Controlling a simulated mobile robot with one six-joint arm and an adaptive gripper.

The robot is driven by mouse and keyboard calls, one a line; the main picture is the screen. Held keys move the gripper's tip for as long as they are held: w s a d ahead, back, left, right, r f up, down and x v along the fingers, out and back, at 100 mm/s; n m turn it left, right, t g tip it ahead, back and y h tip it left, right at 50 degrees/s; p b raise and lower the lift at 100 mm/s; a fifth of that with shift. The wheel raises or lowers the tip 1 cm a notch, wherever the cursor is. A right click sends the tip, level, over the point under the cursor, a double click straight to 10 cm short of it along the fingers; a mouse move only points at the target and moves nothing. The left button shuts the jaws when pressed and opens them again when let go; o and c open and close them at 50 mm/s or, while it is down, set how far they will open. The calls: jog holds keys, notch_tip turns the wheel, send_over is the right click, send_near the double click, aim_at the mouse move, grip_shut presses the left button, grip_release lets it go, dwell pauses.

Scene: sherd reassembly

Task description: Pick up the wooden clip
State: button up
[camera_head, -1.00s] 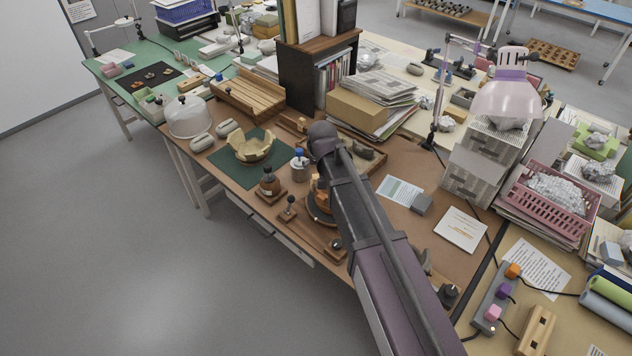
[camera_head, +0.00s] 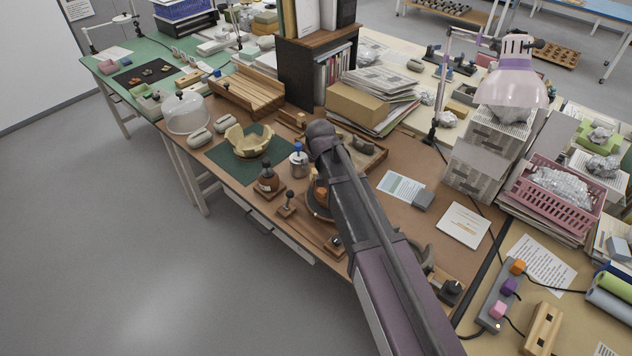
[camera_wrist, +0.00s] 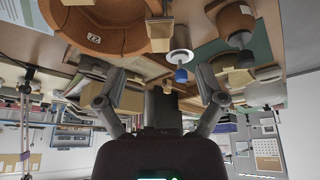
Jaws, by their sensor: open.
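My gripper (camera_wrist: 160,88) shows in the wrist view, where the scene appears upside down. Its two fingers are spread apart with nothing held between them. A small tan wooden piece (camera_wrist: 160,32), which looks like a wooden clip, is at the edge of a terracotta vessel (camera_wrist: 112,30) with a small number label. I cannot tell whether it grips the rim. In the head view my arm hides the gripper and most of the orange vessel (camera_head: 319,192).
A blue-topped metal jar (camera_head: 299,160), also in the wrist view (camera_wrist: 180,48), stands near the vessel. A pale broken bowl (camera_head: 248,143) stands on a dark green mat (camera_head: 222,157). A shelf (camera_head: 300,72) rises behind.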

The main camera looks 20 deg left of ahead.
aim_at(316, 172)
jog(key=shift+b+x, duration=2)
jog(key=shift+x, duration=0.5)
jog(key=shift+f, duration=0.1)
jog(key=shift+b+x, duration=2.35)
jog(key=shift+x, duration=0.1)
jog(key=shift+c, duration=0.2)
jog(key=c, duration=0.8)
